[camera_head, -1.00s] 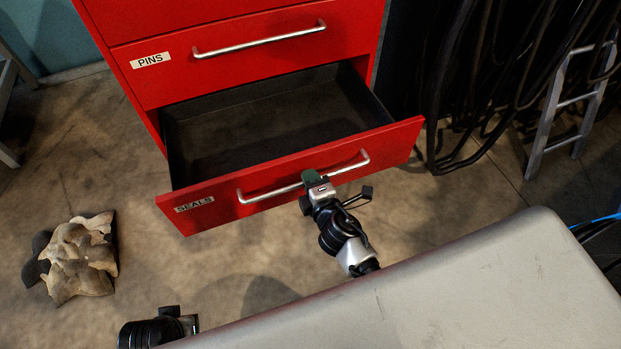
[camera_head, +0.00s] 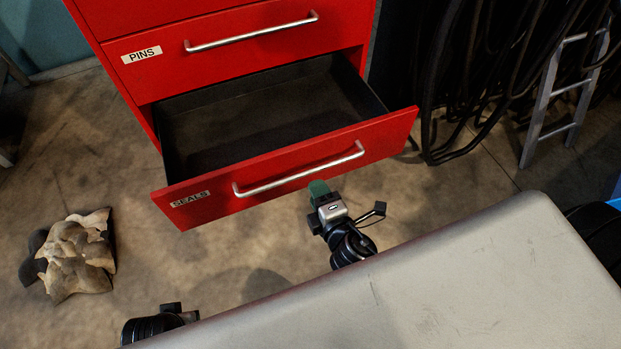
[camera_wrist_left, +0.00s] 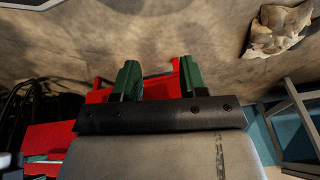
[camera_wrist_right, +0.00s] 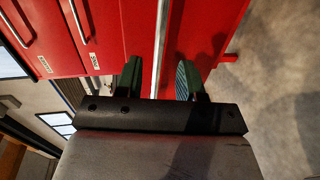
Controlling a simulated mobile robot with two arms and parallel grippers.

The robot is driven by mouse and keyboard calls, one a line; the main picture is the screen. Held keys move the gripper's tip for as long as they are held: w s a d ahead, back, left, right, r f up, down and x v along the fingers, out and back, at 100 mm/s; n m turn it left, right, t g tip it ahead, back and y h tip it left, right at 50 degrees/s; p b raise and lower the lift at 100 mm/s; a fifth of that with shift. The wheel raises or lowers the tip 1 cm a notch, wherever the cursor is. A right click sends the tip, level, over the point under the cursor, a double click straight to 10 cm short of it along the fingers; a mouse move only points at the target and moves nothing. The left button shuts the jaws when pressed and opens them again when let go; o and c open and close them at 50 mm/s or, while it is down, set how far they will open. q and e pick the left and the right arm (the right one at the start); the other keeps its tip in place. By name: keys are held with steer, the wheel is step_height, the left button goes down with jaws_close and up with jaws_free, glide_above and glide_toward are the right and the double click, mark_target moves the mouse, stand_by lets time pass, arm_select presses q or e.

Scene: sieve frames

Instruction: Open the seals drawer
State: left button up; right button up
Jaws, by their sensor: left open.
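The red seals drawer (camera_head: 385,138), with its white SEALS label (camera_head: 190,199), stands pulled out of the cabinet. Its dark inside looks empty. Its metal bar handle (camera_head: 300,179) is clear of any grip in the head view. My right gripper (camera_head: 318,189) is just in front of the handle and apart from it. In the right wrist view its green fingers (camera_wrist_right: 158,76) are spread, with a bar handle (camera_wrist_right: 160,45) showing in the gap beyond them. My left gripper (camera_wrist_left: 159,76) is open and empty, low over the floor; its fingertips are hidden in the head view.
The closed PINS drawer (camera_head: 220,55) sits above the open one. A crumpled tan cloth-like heap (camera_head: 75,255) lies on the floor at left. Dark hoses (camera_head: 480,80) and a ladder (camera_head: 565,90) stand at right.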

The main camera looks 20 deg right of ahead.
arm_select(q)
steer(key=shift+w+r, duration=0.25)
steer(key=shift+r, duration=0.7)
arm_select(e)
steer(key=s, duration=0.3)
steer(key=shift+s+r, duration=0.1)
steer(key=shift+r, duration=0.25)
arm_select(q)
steer(key=shift+s+f, duration=0.1)
